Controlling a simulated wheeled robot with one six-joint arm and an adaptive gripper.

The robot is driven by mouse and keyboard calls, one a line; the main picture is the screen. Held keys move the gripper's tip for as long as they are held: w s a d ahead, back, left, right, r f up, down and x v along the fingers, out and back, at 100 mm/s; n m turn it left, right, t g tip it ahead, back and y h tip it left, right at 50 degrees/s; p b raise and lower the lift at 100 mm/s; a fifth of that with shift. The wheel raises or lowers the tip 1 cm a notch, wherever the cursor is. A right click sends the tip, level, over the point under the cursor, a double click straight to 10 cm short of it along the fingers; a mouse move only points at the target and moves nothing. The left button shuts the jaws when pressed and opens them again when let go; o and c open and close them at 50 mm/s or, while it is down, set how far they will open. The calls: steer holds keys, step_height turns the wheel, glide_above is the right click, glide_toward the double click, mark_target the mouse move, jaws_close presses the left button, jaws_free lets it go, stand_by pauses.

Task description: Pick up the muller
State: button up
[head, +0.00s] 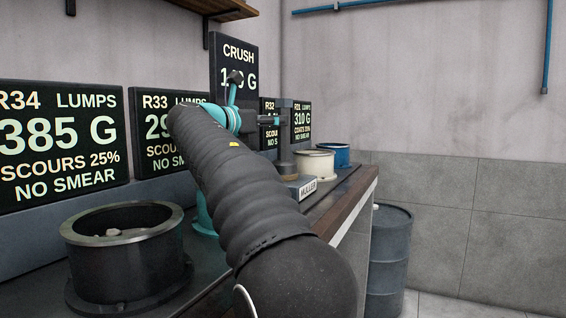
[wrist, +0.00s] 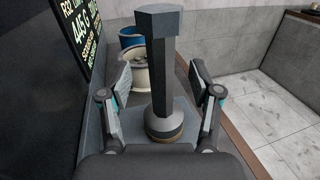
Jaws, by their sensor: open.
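The muller (wrist: 159,75) is a grey upright post with a wider cap and a round, brown-edged foot. In the wrist view it stands upright between the two open fingers of my gripper (wrist: 162,95), with a visible gap on each side. In the head view the muller (head: 286,140) stands on the bench behind a plate (head: 308,188) lettered MULLER. My gripper (head: 268,120) reaches it from the left at upper-post height. My arm hides part of the bench and the middle signs.
A dark drum with lumps (head: 122,235) stands at the front left. A cream pot (head: 315,165) and a blue pot (head: 337,155) stand beyond the muller. Signs line the back of the bench. A grey barrel (head: 389,250) stands on the floor past the bench's wooden edge (head: 345,205).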

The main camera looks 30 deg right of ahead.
steer(key=x, duration=0.5)
steer(key=shift+f, duration=0.15)
steer(key=shift+s, duration=0.1)
jaws_close()
